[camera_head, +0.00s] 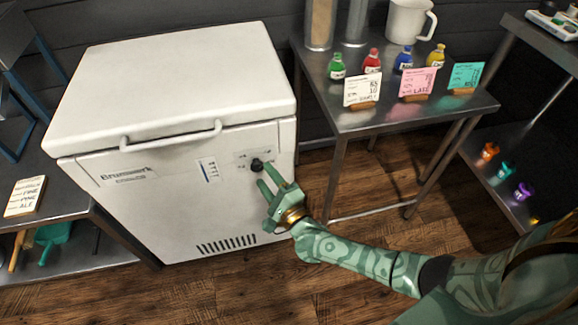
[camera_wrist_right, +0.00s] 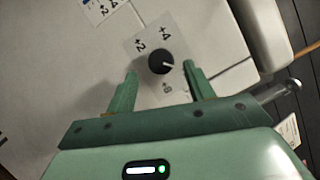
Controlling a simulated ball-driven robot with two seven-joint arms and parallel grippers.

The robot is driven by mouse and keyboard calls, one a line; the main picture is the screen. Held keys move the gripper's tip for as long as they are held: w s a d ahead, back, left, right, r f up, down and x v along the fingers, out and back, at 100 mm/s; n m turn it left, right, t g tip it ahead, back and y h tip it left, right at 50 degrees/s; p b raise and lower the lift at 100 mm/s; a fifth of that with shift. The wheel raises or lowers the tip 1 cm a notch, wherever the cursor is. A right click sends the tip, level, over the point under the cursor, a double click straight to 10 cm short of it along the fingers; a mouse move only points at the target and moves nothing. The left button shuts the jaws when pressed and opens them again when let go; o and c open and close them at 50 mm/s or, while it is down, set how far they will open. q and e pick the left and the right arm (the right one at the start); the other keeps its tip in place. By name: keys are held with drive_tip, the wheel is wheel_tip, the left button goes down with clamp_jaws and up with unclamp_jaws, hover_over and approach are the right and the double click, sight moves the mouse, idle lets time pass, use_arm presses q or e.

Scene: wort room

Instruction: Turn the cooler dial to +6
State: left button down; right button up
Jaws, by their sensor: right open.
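The cooler (camera_head: 150,205) is a white chest with a lid handle and a vent. Its small black dial (camera_head: 256,165) is on the upper right of the front. The dial shows closer in the right wrist view (camera_wrist_right: 160,61), on a plate with +2 and +4 legible and a lower mark that is hard to read. Its pale pointer points right and slightly down in that view, away from +2 and +4. My right gripper (camera_head: 265,184) is open, with its fingertips close to the dial, one on each side in the wrist view. Contact cannot be made out. My left gripper is not in view.
A thermometer strip (camera_head: 208,170) is on the cooler front, left of the dial. A metal table (camera_head: 365,118) with bottles, cards and a jug (camera_head: 411,20) stands to the right. A low shelf (camera_head: 75,235) stands at left. The wooden floor (camera_head: 240,285) in front is clear.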

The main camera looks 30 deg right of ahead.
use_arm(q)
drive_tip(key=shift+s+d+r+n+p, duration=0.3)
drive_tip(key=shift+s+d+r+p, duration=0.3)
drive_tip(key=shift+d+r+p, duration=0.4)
use_arm(e)
drive_tip(key=s+d+f, duration=0.1)
drive_tip(key=s, duration=1.2)
drive_tip(key=shift+f, duration=0.35)
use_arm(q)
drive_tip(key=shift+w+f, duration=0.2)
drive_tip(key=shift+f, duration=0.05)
use_arm(e)
drive_tip(key=shift+d, duration=0.1)
